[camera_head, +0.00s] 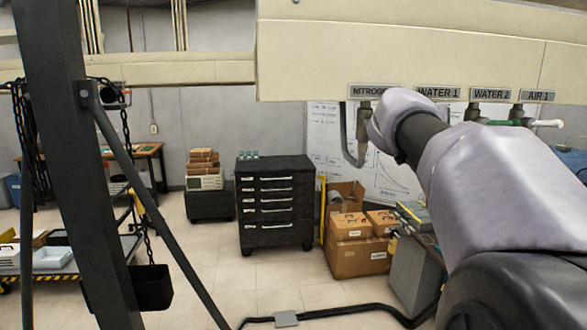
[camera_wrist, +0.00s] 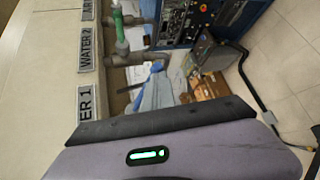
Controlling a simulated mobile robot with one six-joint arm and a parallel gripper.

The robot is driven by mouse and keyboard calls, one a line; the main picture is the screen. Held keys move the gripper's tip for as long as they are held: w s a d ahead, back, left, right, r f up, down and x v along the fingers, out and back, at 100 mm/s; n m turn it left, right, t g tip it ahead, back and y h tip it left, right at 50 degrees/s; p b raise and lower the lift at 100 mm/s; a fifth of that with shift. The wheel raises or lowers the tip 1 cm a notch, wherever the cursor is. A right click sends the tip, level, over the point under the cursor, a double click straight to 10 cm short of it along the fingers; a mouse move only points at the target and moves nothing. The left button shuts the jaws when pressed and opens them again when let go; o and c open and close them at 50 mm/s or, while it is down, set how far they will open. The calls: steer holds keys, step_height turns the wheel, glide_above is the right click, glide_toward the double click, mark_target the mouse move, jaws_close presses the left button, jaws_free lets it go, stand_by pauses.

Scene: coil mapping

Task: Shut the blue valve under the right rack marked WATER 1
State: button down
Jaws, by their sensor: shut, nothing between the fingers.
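The WATER 1 label (camera_head: 437,92) is on the right rack's cream beam (camera_head: 400,45). My arm covers the space beneath it in the head view, so the blue valve cannot be made out there. In the wrist view, the WATER 1 label (camera_wrist: 86,105) is partly covered by my own lavender arm part with a green light. A small blue patch shows past this label, but I cannot tell whether it is the valve handle. My gripper's fingers do not show in either view; the lavender wrist end is below the NITROGEN and WATER 1 labels.
A green handle (camera_head: 505,122) is under WATER 2 (camera_head: 490,94), and a white handle (camera_head: 548,123) is under AIR 1. A grey hose (camera_head: 348,145) hangs below NITROGEN. Boxes (camera_head: 358,255) and a black drawer cabinet (camera_head: 275,205) stand behind. Floor lies open in front of the cabinet.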

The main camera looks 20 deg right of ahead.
steer(key=n+h+b, duration=0.1)
steer(key=b, duration=0.2)
steer(key=d+r+n+h+b, duration=0.1)
steer(key=b, duration=0.3)
steer(key=d+t+h+b, duration=0.1)
steer(key=h+b, duration=0.1)
steer(key=b, duration=0.1)
steer(key=shift+s+d+r+n, duration=0.1)
steer(key=shift+s+r+n, duration=0.2)
steer(key=shift+n, duration=0.1)
steer(key=shift+r+b, duration=0.15)
steer(key=shift+b, duration=0.15)
